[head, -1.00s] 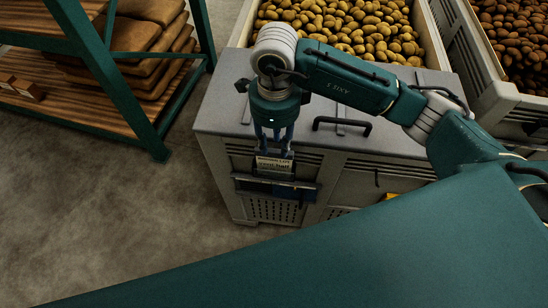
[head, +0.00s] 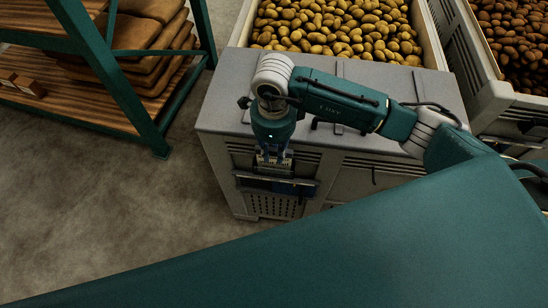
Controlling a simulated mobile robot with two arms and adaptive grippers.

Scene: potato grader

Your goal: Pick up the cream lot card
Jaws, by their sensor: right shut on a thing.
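My right gripper (head: 273,156) points down at the front face of the grey bin, just above a dark holder (head: 280,187) fixed there. It is shut on the cream lot card (head: 275,165), of which only a small pale strip shows between and behind the fingers. The card's lower part is hidden, and I cannot tell whether it still sits in the holder. My left gripper is out of view.
The grey bin (head: 222,103) has a flat lid with a dark handle, partly behind my arm. Crates of potatoes (head: 340,25) stand behind it and at the far right. A green shelf rack (head: 130,95) holds brown sacks at left. Bare floor lies between.

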